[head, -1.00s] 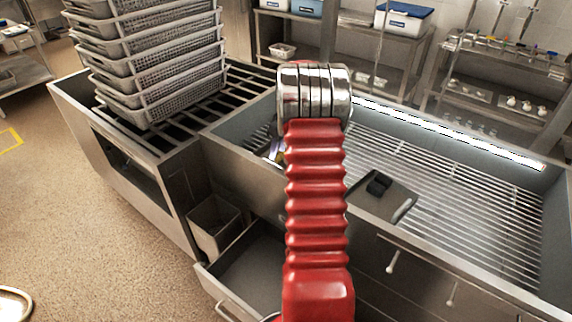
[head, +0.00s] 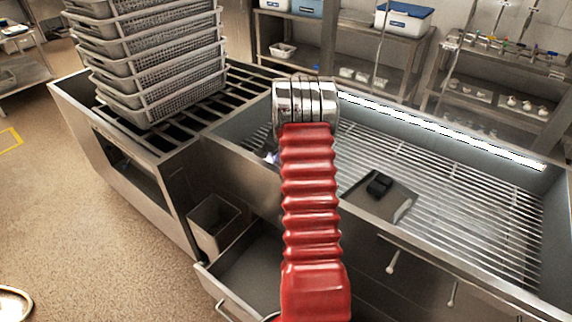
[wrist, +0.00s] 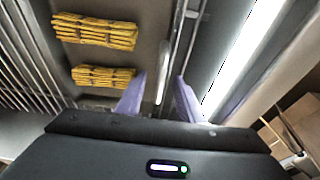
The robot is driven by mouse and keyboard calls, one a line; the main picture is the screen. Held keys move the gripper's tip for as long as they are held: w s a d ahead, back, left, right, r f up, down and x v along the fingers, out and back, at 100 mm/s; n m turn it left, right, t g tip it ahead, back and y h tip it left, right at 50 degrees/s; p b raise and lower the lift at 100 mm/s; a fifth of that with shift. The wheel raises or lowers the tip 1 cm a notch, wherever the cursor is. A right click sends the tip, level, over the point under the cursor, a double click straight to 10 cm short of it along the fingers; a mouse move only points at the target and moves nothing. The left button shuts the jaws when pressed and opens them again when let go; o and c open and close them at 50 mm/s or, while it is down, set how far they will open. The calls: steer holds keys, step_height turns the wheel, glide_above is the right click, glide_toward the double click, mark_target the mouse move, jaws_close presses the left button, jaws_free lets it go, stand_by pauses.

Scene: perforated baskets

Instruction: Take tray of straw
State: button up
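Two bundles of yellow straw (wrist: 95,30) lie on a grey-brown tray (wrist: 105,55) in the upper left of the wrist view. My gripper (wrist: 161,77) has two purple fingers that stand apart, to the right of the straw. A narrow pale metal strip, perhaps the tray's edge or handle, shows between the fingers; I cannot tell whether they touch it. In the head view my red arm hides the straw and most of the gripper; only a bit of purple shows left of the arm.
Stacked grey perforated baskets (head: 165,85) stand on the slatted counter at the left. A steel basin with a barred rack (head: 460,200) lies to the right, with a small plate bearing a black block (head: 379,185). An open drawer (head: 245,280) is below; shelves stand behind.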

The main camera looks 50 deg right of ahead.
steer(key=shift+x, duration=0.9)
steer(key=shift+c, duration=0.3)
jaws_close()
steer(key=shift+r, duration=0.1)
